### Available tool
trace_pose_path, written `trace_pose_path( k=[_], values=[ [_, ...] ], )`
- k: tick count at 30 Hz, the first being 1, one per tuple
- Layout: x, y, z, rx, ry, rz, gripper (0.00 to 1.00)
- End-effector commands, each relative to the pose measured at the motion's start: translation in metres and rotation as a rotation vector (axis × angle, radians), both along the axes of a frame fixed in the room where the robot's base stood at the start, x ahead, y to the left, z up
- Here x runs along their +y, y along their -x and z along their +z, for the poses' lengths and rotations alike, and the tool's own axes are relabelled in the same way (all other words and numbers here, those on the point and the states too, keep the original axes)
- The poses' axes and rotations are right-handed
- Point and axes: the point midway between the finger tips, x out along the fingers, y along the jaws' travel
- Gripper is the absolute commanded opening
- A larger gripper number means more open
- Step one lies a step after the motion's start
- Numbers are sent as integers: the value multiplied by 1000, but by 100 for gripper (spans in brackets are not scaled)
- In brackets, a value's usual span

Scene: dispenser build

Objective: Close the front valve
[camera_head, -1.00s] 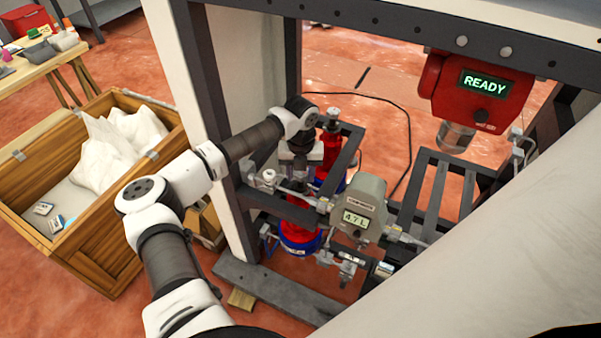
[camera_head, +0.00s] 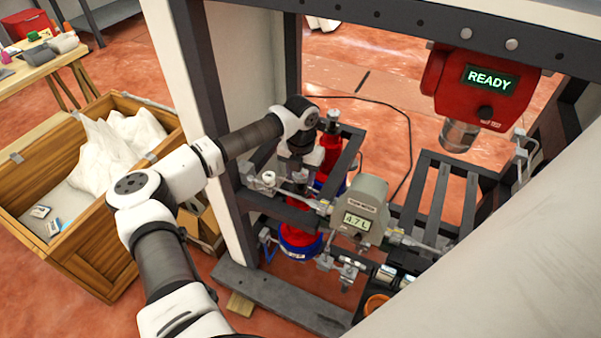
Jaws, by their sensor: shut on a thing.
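Two red cylinders stand in a dark metal frame. The rear red cylinder (camera_head: 331,150) has a pale valve knob (camera_head: 333,115) on top. The front red cylinder (camera_head: 299,236) has a blue band and base, and its upper part is partly hidden by the frame and pipework. My gripper (camera_head: 297,172) points down over the top of the front cylinder and is shut on what appears to be the front valve there. The fingertips and that valve are mostly hidden by the wrist and frame.
A grey flow meter (camera_head: 359,212) reading 4.7L sits on the pipe right of my gripper. A red dispenser head (camera_head: 477,85) shows READY. Dark frame bars (camera_head: 355,155) surround the cylinders closely. A wooden crate (camera_head: 95,265) with white sacks stands at left.

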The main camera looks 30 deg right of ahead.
Motion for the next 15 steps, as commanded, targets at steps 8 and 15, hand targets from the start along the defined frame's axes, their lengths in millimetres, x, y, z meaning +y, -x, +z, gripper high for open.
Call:
trace_pose_path(
  k=[8, 15],
  values=[
    [0, 0, -1, 1, -3, -239, 16],
    [0, 1, -1, 2, -3, -245, 16]
  ],
)
